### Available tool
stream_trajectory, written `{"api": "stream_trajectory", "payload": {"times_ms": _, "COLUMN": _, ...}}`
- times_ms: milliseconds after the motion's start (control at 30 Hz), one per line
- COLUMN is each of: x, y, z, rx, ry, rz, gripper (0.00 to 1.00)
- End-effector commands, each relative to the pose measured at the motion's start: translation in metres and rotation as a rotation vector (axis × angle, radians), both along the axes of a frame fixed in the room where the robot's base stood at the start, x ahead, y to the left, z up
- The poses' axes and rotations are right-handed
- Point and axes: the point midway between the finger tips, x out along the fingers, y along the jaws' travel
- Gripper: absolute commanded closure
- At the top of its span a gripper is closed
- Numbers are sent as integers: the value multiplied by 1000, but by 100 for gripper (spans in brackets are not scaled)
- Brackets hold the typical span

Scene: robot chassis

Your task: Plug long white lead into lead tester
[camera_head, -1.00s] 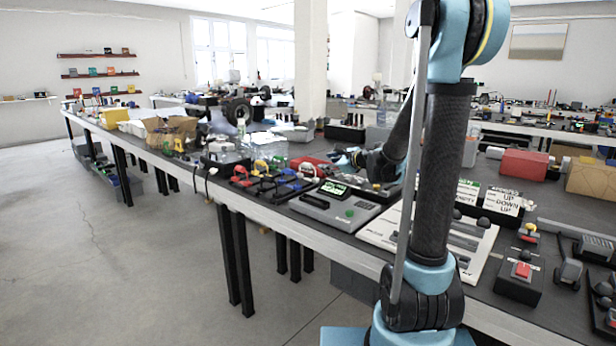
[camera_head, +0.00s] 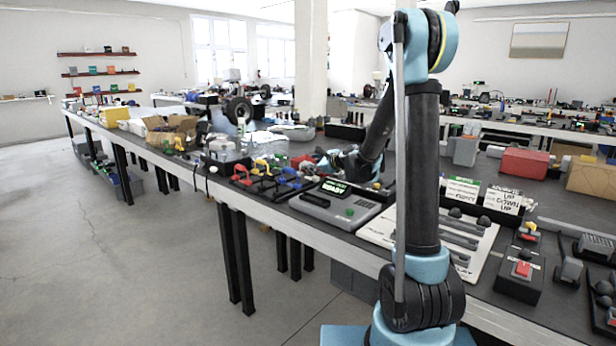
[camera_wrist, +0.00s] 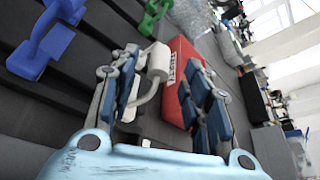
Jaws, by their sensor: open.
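A white lead (camera_wrist: 156,62) shows in the wrist view as a pale cylindrical plug with a curved white cable. It lies between the open fingers of my gripper (camera_wrist: 166,70), nearer the left finger; I cannot tell whether they touch. In the head view my gripper (camera_head: 330,160) is low over the bench, behind a grey box that looks like the lead tester (camera_head: 318,205). The tester has a dark screen with green text and a green button. The white lead cannot be made out in the head view.
A red case (camera_wrist: 180,84) lies just right of the white lead, close to the right finger. A dark rack (camera_head: 262,190) holds red, yellow and blue leads, left of the tester. A white panel with dark sliders (camera_head: 455,245) stands to the right.

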Motion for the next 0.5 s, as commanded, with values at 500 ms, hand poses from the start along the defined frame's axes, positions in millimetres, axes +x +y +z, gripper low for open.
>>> {"api": "stream_trajectory", "payload": {"times_ms": 500, "x": 33, "y": 29, "z": -14, "rx": -1, "ry": -1, "rz": 1, "gripper": 56}}
